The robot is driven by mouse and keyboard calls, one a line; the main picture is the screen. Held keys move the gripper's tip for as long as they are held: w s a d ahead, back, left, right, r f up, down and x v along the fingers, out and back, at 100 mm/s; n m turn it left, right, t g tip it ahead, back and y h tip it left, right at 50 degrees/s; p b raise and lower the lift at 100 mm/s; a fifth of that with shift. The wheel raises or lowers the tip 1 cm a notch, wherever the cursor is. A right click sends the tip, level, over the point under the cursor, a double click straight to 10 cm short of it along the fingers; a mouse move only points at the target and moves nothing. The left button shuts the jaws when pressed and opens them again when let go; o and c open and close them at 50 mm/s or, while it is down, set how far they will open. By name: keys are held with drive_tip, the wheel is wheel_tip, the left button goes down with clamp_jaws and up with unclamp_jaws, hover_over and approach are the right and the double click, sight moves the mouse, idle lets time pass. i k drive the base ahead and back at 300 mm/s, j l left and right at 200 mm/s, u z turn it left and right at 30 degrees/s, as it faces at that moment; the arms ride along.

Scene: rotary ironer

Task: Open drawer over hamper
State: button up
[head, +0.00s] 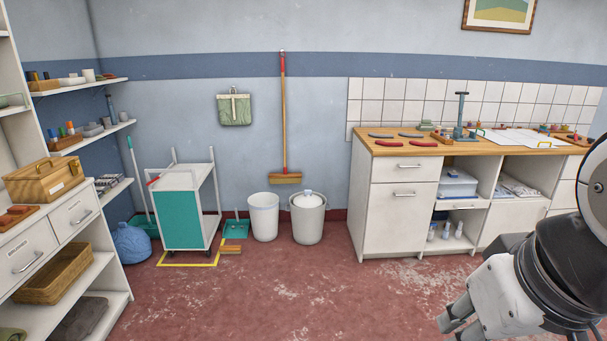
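The counter (480,146) at the right has a white drawer (385,172) at its left end, shut, with a bar handle (411,166). Right below it is a tall white front panel (385,225) with its own handle (404,194) near the top, also shut; it may be the hamper. In the left unit, two white drawers, (78,215) and (25,254), look shut, above a shelf with a wicker basket (55,274). My gripper (452,318) is at the lower right, in front of the counter and apart from it. Its fingers are partly cut off, so its opening is unclear.
A white trolley (185,180) with a teal panel, a white bin (264,222) and a lidded grey bin (307,218) stand by the back wall. A broom (284,120) hangs there. The red floor (290,295) before the counter is clear.

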sight(395, 169)
drive_tip(key=i+l, duration=0.1)
drive_tip(key=i, duration=1.75)
drive_tip(key=i+l+u, duration=0.45)
drive_tip(key=i+l, duration=1)
drive_tip(key=l, duration=0.2)
drive_tip(key=i+l, duration=0.1)
drive_tip(key=l, duration=0.15)
